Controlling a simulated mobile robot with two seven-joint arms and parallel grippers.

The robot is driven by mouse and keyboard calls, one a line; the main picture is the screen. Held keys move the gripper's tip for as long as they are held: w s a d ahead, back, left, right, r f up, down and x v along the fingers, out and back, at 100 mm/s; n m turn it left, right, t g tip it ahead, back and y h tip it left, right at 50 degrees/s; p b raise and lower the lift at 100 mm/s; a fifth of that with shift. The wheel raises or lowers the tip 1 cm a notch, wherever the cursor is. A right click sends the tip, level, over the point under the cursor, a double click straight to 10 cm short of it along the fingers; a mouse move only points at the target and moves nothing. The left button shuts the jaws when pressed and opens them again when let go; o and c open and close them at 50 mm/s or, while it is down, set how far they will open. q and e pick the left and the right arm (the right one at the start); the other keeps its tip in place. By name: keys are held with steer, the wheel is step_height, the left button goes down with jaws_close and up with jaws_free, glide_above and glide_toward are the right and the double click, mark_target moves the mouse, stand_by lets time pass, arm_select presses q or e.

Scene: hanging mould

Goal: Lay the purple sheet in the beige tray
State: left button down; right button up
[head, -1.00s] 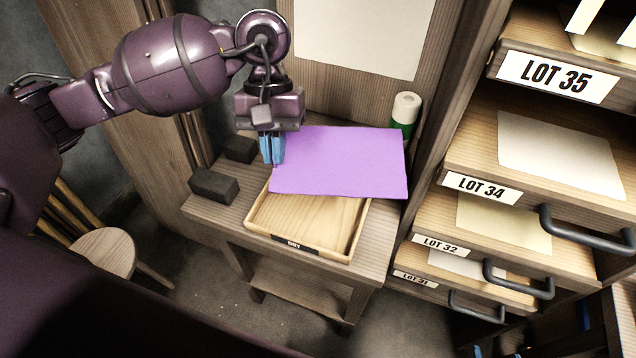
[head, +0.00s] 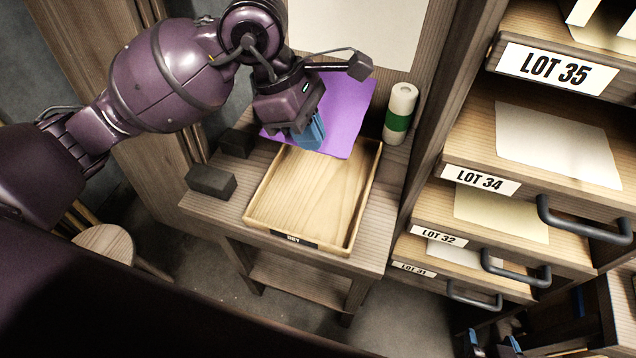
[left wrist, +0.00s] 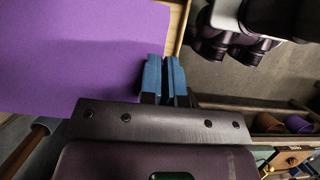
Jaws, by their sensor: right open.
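The purple sheet (head: 345,110) is held up over the back edge of the beige tray (head: 312,205), turned at an angle. It fills the left of the left wrist view (left wrist: 65,60). My left gripper (head: 312,138) has its blue fingers close together at the sheet's near edge, and its wrist hides part of the sheet. The fingers also show in the left wrist view (left wrist: 165,78). The tray lies on a small wooden table, its floor bare, with a dark label on its front. My right gripper (head: 492,346) is open and empty at the bottom edge, partly cut off.
Two dark blocks (head: 211,182) sit left of the tray. A white and green roll (head: 398,115) stands at the table's back right. Labelled drawers (head: 480,180) with black handles stand close on the right. A stool (head: 105,245) is at the left.

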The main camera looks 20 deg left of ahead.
arm_select(q)
steer(key=b, duration=0.2)
glide_above(318, 216)
steer(key=a, duration=0.1)
step_height(318, 216, down, 15)
steer(key=shift+a+r, duration=0.15)
steer(key=shift+r, duration=0.05)
steer(key=shift+f+b, duration=0.45)
steer(key=shift+f, duration=2.2)
steer(key=c, duration=1.8)
jaws_free()
steer(key=shift+f, duration=0.15)
steer(key=o, duration=0.5)
steer(key=shift+c, duration=0.2)
